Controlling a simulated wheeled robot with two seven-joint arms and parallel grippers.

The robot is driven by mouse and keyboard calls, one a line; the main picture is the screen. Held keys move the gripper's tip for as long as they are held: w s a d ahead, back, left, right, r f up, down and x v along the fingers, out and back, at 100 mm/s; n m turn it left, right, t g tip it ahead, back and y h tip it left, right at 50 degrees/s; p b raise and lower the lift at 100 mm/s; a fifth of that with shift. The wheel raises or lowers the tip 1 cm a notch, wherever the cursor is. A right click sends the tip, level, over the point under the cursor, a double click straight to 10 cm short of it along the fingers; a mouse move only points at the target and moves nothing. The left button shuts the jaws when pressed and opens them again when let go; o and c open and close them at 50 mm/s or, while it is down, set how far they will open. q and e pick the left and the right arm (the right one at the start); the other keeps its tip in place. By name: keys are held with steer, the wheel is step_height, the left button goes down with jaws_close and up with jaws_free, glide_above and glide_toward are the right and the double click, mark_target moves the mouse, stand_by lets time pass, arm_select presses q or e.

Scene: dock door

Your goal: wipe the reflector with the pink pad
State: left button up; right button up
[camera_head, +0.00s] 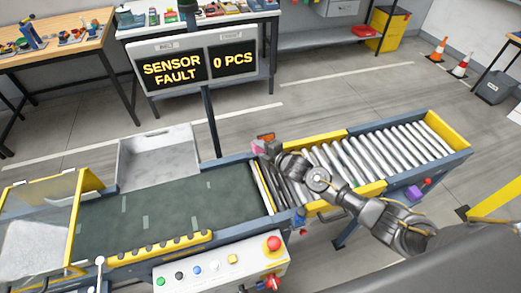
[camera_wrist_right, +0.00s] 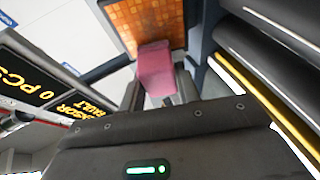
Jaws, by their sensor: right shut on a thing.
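The reflector (camera_wrist_right: 145,22) is an orange gridded panel in a dark frame at the top of the right wrist view. It also shows small in the head view (camera_head: 266,137) at the conveyor's far edge. The pink pad (camera_wrist_right: 155,68) overlaps its lower edge in the wrist view; I cannot tell whether they touch. My right gripper (camera_wrist_right: 158,97) is shut on the pad. In the head view the right gripper (camera_head: 272,150) and the pad (camera_head: 258,147) are just in front of the reflector, partly hidden. My left gripper is not in view.
A display (camera_head: 197,66) on a post reads "SENSOR FAULT" and "0 PCS". The green belt (camera_head: 170,215) lies left of my gripper, steel rollers (camera_head: 375,157) right. A control box (camera_head: 220,265) stands in front. A grey tray (camera_head: 158,158) sits behind the belt.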

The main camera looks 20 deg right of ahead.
steer(key=shift+d, duration=0.1)
steer(key=shift+w+d, duration=0.1)
steer(key=shift+d, duration=1.55)
steer(key=shift+d, duration=0.1)
steer(key=shift+w+d+b, duration=0.15)
steer(key=shift+d+b, duration=0.15)
steer(key=shift+d, duration=1.35)
steer(key=shift+a, duration=0.2)
steer(key=shift+a, duration=1.7)
steer(key=shift+a, duration=0.1)
